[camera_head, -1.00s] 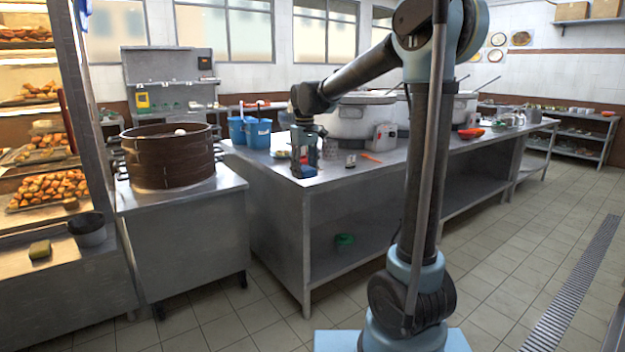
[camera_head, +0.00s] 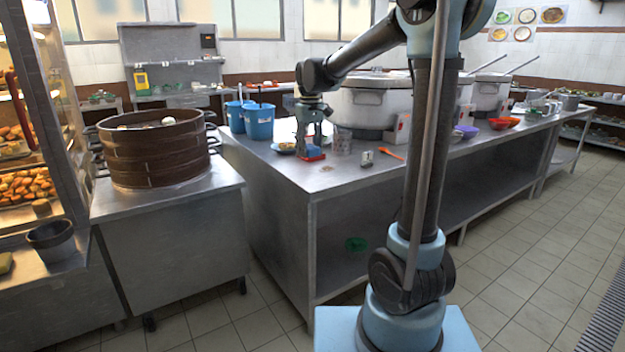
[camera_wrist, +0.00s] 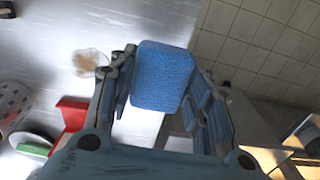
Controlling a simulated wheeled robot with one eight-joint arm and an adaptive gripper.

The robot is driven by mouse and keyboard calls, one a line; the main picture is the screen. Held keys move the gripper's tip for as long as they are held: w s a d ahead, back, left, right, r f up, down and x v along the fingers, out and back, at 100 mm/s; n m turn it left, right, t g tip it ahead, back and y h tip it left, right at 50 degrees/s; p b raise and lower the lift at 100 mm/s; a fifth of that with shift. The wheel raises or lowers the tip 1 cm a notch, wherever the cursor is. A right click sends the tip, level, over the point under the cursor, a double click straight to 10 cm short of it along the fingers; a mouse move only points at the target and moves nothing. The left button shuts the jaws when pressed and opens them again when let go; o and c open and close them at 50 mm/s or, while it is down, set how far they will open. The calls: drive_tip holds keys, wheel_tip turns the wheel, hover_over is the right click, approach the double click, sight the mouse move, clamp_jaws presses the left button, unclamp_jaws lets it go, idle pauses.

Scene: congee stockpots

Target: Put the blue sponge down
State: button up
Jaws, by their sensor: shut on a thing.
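The blue sponge (camera_wrist: 162,78) is between the two fingers of my gripper (camera_wrist: 160,95) in the wrist view, and the fingers are shut on it. In the head view my gripper (camera_head: 311,143) points down over the near left end of the steel counter (camera_head: 345,181), and the sponge is small and mostly hidden there. A red object (camera_head: 312,154) shows on the counter by the gripper; it also shows left of the fingers in the wrist view (camera_wrist: 72,113). I cannot tell how far the sponge is above the counter.
A glass (camera_head: 342,142), a plate (camera_head: 285,148), a small sign (camera_head: 367,158) and an orange utensil (camera_head: 391,154) are near the gripper. Blue buckets (camera_head: 259,122) and a large pot (camera_head: 370,105) stand behind. The counter's front strip is mostly clear; a steamer (camera_head: 155,152) stands left.

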sight(311, 180)
drive_tip(key=shift+w+d, duration=0.15)
drive_tip(key=shift+w, duration=0.1)
drive_tip(key=shift+f, duration=0.1)
wheel_tip(311, 180, down, 10)
drive_tip(key=shift+r, duration=0.1)
idle(0.6)
drive_tip(key=shift+d+f, duration=0.1)
drive_tip(key=shift+f, duration=0.15)
drive_tip(key=o, duration=1)
drive_tip(key=shift+s, duration=0.15)
drive_tip(key=o, duration=0.3)
drive_tip(key=shift+f, duration=0.15)
drive_tip(key=shift+w+f, duration=0.1)
drive_tip(key=shift+w, duration=0.1)
